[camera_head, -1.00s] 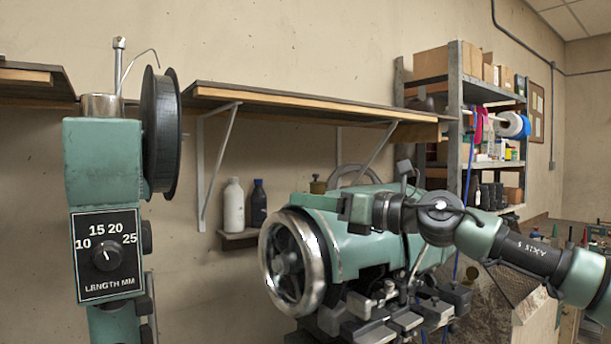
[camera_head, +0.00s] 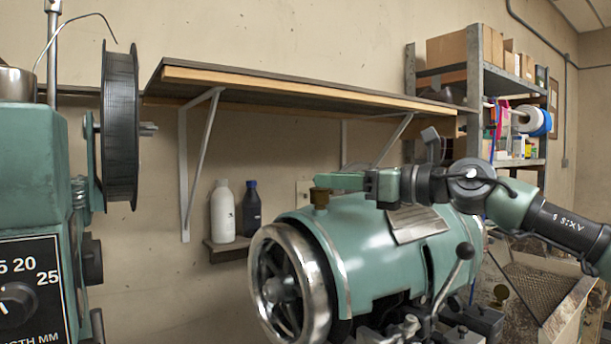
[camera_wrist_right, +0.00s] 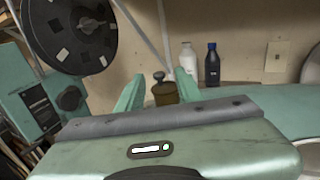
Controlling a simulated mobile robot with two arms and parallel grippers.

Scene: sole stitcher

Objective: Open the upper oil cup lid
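The upper oil cup (camera_head: 320,199) is a small brass-coloured cup on top of the green machine head, behind the handwheel. In the right wrist view the oil cup (camera_wrist_right: 165,94) shows a lid with a small knob on top, and the lid looks shut. My right gripper (camera_head: 328,182) reaches in from the right at the height of the cup's top. In the wrist view the gripper (camera_wrist_right: 160,88) is open, with one green finger on each side of the cup in the picture. I cannot tell whether a finger touches it. My left gripper is not in view.
The chrome handwheel (camera_head: 290,285) stands in front of the cup. A white bottle (camera_head: 223,211) and a dark bottle (camera_head: 252,208) stand on a small wall shelf behind. A long shelf (camera_head: 300,88) runs above. A black spool (camera_head: 120,125) is at left.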

